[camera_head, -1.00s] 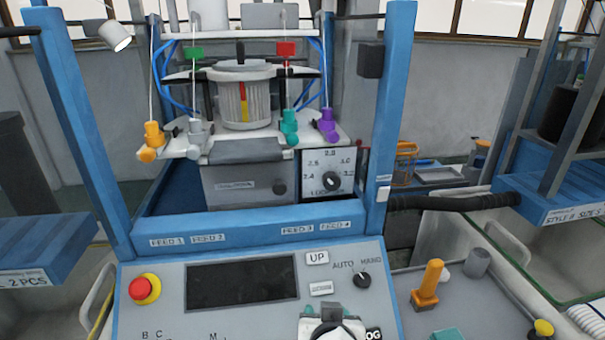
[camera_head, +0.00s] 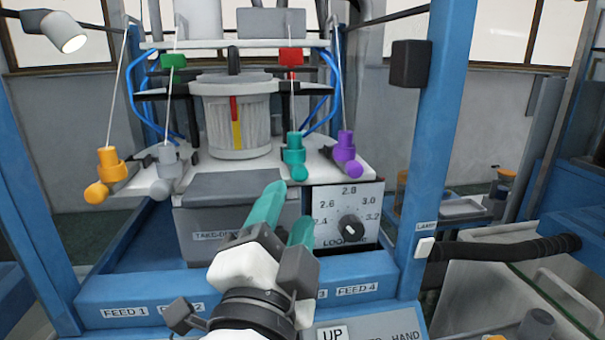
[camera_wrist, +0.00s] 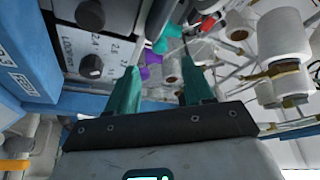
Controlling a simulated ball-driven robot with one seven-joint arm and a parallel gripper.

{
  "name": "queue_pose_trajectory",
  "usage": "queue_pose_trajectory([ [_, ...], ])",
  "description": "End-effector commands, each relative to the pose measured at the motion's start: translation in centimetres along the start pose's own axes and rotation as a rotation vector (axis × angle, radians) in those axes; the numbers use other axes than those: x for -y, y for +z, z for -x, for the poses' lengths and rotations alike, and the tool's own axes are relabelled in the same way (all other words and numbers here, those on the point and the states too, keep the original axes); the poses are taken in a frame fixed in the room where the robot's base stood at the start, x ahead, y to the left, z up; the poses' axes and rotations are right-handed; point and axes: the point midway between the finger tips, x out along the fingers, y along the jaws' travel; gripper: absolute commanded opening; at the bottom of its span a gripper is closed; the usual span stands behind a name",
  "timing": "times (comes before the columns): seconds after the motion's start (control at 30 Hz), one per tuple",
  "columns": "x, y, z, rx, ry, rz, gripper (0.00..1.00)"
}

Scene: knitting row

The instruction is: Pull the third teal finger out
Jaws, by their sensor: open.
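The teal finger (camera_head: 294,153) is third from the left in the row, with a round knob at its front and a thread rising from it. It stands on the white plate (camera_head: 345,172) and also shows in the wrist view (camera_wrist: 170,31). Orange (camera_head: 108,160), grey (camera_head: 167,157) and purple (camera_head: 345,147) fingers stand in the same row. My gripper (camera_head: 288,204), with teal jaws, is open and empty in front of and below the teal finger. In the wrist view my jaws (camera_wrist: 160,66) stand apart, and the teal finger shows beyond them, between and above their tips.
The grey take-down box (camera_head: 236,222) and white dial panel (camera_head: 349,205) lie below the plate, close to my gripper. Blue posts (camera_head: 434,120) frame the machine on both sides. The ribbed cylinder (camera_head: 235,125) stands behind the row. A red clip (camera_head: 290,60) hangs above the teal finger.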

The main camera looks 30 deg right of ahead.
Motion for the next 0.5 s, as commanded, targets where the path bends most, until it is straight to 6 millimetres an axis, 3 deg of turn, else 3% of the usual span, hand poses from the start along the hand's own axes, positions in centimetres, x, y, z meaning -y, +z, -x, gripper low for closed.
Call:
queue_pose_trajectory([
  [0.2, 0.2, -0.2, -4.3, -0.002, 0.003, 0.002, 0.52],
  [0.5, 0.0, 0.0, -7.4, 0.001, 0.002, 0.002, 0.52],
])
